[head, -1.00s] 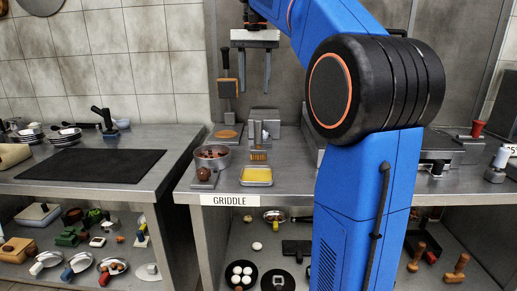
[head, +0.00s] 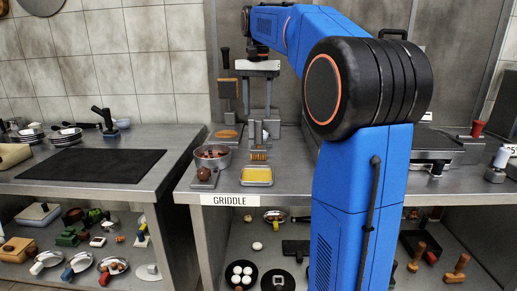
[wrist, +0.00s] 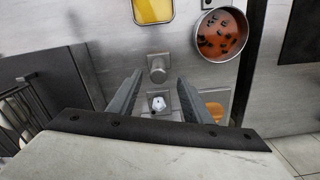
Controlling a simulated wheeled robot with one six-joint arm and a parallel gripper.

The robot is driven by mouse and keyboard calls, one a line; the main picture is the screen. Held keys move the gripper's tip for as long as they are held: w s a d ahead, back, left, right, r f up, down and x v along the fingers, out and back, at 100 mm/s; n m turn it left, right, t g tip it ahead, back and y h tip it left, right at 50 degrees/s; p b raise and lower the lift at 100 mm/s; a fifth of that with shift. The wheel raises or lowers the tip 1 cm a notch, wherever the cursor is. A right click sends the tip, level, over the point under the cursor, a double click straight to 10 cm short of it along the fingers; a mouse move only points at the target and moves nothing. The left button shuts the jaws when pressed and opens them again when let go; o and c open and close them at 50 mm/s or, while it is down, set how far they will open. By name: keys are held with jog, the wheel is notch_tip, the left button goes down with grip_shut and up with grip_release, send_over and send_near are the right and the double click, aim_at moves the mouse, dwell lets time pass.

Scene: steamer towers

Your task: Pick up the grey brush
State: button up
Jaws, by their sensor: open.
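The grey brush (head: 258,155) appears to be the upright grey piece with amber bristles at its foot, standing on the counter just behind the yellow tray (head: 257,175). In the wrist view, a grey upright piece (wrist: 158,68) lies beyond my fingertips and is probably the brush seen from above. My gripper (head: 257,114) is open and empty, pointing down above the counter, behind and above the brush. I see no contact.
A pot of red contents (head: 211,157) and a small brown ball on a block (head: 204,175) stand left of the tray. A dark-handled tool with a wooden block (head: 227,88) stands upright at the back left. A black mat (head: 95,166) lies on the left counter.

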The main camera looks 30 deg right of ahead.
aim_at(259, 119)
jog(key=shift+d+f, duration=0.2)
jog(key=shift+f, duration=3.3)
grip_shut()
